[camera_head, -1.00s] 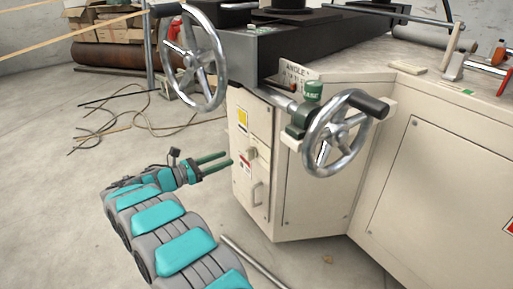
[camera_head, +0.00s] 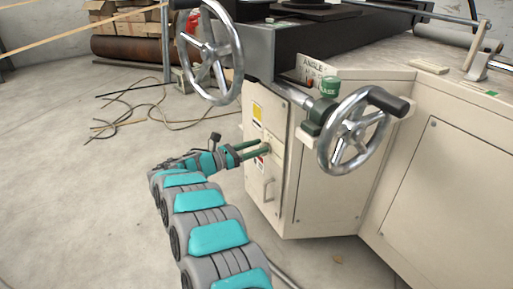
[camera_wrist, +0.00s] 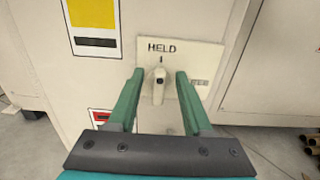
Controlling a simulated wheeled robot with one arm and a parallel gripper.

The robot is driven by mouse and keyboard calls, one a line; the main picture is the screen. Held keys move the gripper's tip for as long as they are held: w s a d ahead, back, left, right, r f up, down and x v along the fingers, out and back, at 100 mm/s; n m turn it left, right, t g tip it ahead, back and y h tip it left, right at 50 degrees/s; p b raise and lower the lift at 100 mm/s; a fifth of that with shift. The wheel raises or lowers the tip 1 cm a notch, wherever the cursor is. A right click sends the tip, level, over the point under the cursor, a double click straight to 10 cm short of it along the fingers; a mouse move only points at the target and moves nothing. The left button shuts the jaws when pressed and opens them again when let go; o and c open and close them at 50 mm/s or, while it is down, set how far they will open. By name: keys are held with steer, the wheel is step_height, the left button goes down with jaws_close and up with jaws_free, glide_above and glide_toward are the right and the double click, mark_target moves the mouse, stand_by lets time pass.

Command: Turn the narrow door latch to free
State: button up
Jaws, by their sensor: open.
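The narrow door (camera_head: 282,160) is a cream panel on the machine's corner with a handle (camera_head: 268,189) low on it. In the wrist view its latch (camera_wrist: 159,85) is a small pale knob on a cream plate (camera_wrist: 205,58). The plate reads HELD above the knob, with a short mark under the word; other lettering at its right is partly hidden. My gripper (camera_wrist: 156,88) is open, its two green fingers on either side of the knob, with a gap visible on each side. In the head view my gripper (camera_head: 257,149) reaches the door from the left and hides the latch.
Handwheels stand close by: one (camera_head: 211,50) above the door and one (camera_head: 353,131) to its right. The floor left of the machine is open, with loose cables (camera_head: 128,118) farther back.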

jaws_close()
stand_by(0.3)
